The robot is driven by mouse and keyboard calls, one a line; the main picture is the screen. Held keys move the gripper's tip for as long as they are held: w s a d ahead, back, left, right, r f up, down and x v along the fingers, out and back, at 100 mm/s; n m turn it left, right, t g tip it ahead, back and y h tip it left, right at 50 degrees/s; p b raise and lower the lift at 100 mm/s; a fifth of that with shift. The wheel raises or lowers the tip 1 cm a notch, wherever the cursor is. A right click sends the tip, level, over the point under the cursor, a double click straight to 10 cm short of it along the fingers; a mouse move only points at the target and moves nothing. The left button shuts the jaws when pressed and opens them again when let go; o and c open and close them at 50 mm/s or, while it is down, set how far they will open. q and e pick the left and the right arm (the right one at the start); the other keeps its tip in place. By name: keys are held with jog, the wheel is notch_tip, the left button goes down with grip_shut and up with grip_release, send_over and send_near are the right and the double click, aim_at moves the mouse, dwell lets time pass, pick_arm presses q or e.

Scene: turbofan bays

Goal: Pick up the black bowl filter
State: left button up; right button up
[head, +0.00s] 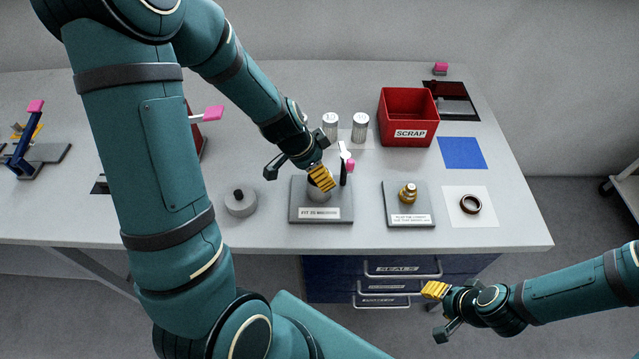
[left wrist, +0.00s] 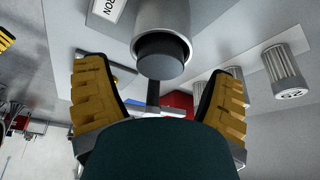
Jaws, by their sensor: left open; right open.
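A metal housing (left wrist: 163,18) on the label plate (head: 320,214) holds a dark round piece, which looks like the black bowl filter (left wrist: 160,54), in its open mouth. In the head view my left gripper (head: 322,178) is just above the housing and hides most of it. In the left wrist view its yellow fingers are spread apart, with the dark piece ahead between them and nothing held. A thin black upright part (head: 343,170) stands beside this gripper. My right gripper (head: 435,290) is empty, in front of the table edge.
A brass fitting (head: 408,194) on a plate and a dark ring (head: 470,204) on a white sheet are to the right. A grey disc with a black knob (head: 240,203) is to the left.

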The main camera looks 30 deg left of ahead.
pick_arm(q)
jog(key=shift+w+d+f, duration=0.1)
jog(key=shift+w+f, duration=0.05)
jog(key=shift+f, duration=0.4)
jog(key=c, duration=1.4)
